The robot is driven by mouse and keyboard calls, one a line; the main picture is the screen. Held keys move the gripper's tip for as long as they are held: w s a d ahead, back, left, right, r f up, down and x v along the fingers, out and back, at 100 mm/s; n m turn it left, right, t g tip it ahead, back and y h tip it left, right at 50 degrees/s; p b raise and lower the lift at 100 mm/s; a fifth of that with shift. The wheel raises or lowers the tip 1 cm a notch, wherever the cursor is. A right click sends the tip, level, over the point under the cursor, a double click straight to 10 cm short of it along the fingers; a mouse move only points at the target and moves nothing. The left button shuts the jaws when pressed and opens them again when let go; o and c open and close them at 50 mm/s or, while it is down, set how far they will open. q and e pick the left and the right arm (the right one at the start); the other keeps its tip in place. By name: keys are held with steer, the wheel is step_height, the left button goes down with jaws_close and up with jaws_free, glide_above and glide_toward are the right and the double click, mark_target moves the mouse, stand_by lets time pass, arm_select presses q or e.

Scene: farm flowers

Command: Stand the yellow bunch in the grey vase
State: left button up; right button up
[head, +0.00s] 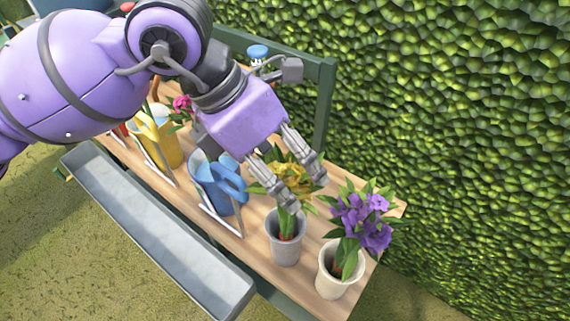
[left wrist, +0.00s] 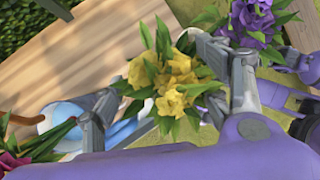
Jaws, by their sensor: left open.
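The yellow bunch (head: 292,181) stands upright with its stems inside the mouth of the grey vase (head: 287,239), which is on the wooden bench top. It also shows in the left wrist view (left wrist: 172,82), where its blooms and leaves hide the vase. My left gripper (head: 304,186) is open at the blooms, above the vase rim. Its fingers lie on either side of the bunch and cover part of it in the head view; whether they touch it I cannot tell.
A cream pot (head: 338,271) with purple flowers (head: 362,218) stands close to the right of the vase. A blue watering can (head: 221,187) and a yellow one (head: 160,139) stand left. A grey trough (head: 150,232) runs along the front; a hedge (head: 460,130) rises behind.

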arm_select(q)
steer(key=v, duration=1.2)
stand_by(0.6)
